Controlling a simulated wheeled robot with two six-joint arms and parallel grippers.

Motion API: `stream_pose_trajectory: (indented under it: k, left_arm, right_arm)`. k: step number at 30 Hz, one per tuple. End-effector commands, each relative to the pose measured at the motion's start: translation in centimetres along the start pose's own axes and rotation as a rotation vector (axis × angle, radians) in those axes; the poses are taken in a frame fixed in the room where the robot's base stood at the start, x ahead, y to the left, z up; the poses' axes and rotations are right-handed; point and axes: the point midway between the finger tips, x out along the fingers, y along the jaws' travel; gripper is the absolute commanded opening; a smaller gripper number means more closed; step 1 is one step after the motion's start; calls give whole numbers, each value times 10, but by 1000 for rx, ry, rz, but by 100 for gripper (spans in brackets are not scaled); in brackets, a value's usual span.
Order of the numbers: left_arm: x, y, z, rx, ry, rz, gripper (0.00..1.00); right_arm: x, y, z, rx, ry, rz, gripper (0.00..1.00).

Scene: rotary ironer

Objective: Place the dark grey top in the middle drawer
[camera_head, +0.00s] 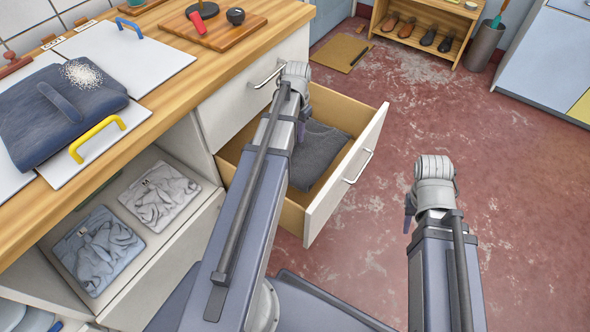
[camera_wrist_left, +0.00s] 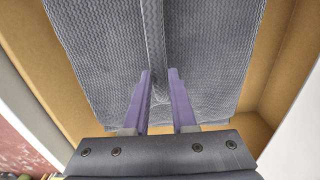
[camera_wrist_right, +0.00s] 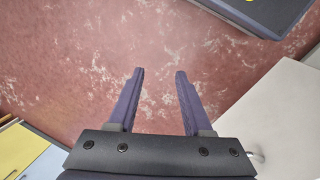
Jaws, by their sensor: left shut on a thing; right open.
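The dark grey top (camera_head: 318,150) lies folded inside the pulled-out drawer (camera_head: 345,185), below a closed drawer with a bar handle. My left gripper (camera_wrist_left: 160,74) is shut on a raised ridge of the dark grey top, which fills much of the left wrist view (camera_wrist_left: 92,62). The drawer's wooden walls show around the cloth there. In the head view my left arm hides most of that gripper and part of the top. My right gripper (camera_wrist_right: 160,73) is open and empty above the red floor, right of the drawer.
Two folded grey garments (camera_head: 160,195) lie in the open shelf below. A shoe rack (camera_head: 428,30) and bin (camera_head: 484,45) stand at the back; the floor right of the drawer is clear.

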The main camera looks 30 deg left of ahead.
Motion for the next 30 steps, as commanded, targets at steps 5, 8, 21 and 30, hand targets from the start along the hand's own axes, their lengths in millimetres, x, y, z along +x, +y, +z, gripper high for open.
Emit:
stream_pose_trajectory:
  k: [5, 8, 21, 30]
  left_arm:
    - [19, -10, 8, 7, 4, -2, 0]
    - [20, -12, 9, 8, 5, -2, 0]
    - [54, -12, 8, 9, 5, -2, 0]
    - [84, -12, 8, 9, 5, -2, 0]
  right_arm:
    - [18, -22, -1, -5, 0, -82, 50]
    - [18, -25, -1, -6, 0, -98, 50]
    - [52, -31, -3, -7, 0, -94, 50]
    - [81, -36, -5, -10, 1, -88, 50]
